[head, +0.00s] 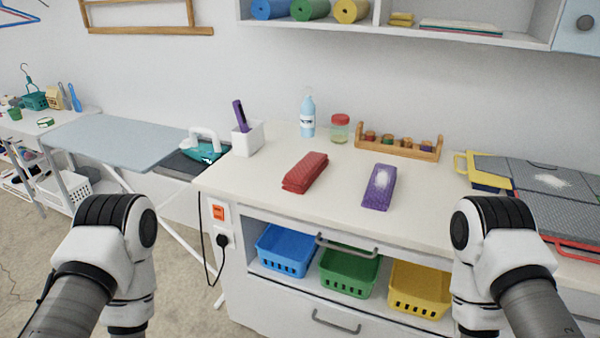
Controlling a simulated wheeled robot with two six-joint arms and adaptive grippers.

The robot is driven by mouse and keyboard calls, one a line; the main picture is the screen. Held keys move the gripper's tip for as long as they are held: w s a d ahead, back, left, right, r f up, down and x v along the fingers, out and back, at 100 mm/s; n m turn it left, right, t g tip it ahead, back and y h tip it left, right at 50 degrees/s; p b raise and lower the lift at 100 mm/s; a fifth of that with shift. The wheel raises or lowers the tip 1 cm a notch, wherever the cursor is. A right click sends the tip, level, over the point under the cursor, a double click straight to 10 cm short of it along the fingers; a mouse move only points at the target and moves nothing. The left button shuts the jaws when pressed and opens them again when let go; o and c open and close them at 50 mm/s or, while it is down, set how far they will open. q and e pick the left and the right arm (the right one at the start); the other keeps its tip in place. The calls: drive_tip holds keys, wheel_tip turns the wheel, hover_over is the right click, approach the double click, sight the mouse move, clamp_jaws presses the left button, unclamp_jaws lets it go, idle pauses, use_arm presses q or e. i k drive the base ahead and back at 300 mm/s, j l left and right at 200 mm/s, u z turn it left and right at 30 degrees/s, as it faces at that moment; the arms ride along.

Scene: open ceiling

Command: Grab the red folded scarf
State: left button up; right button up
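My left arm is at the lower left and my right arm at the lower right, both in front of the counter. Only arm links show. The fingers of both grippers are out of view, and nothing touches the scarf.
Behind the scarf stand a white holder (247,138), a blue bottle (308,116), a red-lidded jar (340,129) and a wooden rack (397,147). An iron (204,148) rests at the left on the ironing board (120,140). Blue, green and yellow baskets sit below the counter.

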sight(298, 179)
drive_tip(key=u, duration=0.45)
drive_tip(key=l+u, duration=0.1)
drive_tip(key=u, duration=0.4)
drive_tip(key=i+l+u, duration=0.1)
drive_tip(key=u, duration=0.35)
drive_tip(key=l+u, duration=0.1)
drive_tip(key=u, duration=0.85)
drive_tip(key=l+u, duration=0.15)
drive_tip(key=u, duration=0.8)
drive_tip(key=z, duration=0.5)
drive_tip(key=k+l+z, duration=0.1)
drive_tip(key=z, duration=0.4)
drive_tip(key=l+z, duration=0.1)
drive_tip(key=z, duration=0.4)
drive_tip(key=k+l+z, duration=0.1)
drive_tip(key=z, duration=0.35)
drive_tip(key=l+z, duration=0.1)
drive_tip(key=z, duration=0.4)
drive_tip(key=l+z, duration=0.1)
drive_tip(key=z, duration=0.4)
drive_tip(key=l+z, duration=0.1)
drive_tip(key=z, duration=0.4)
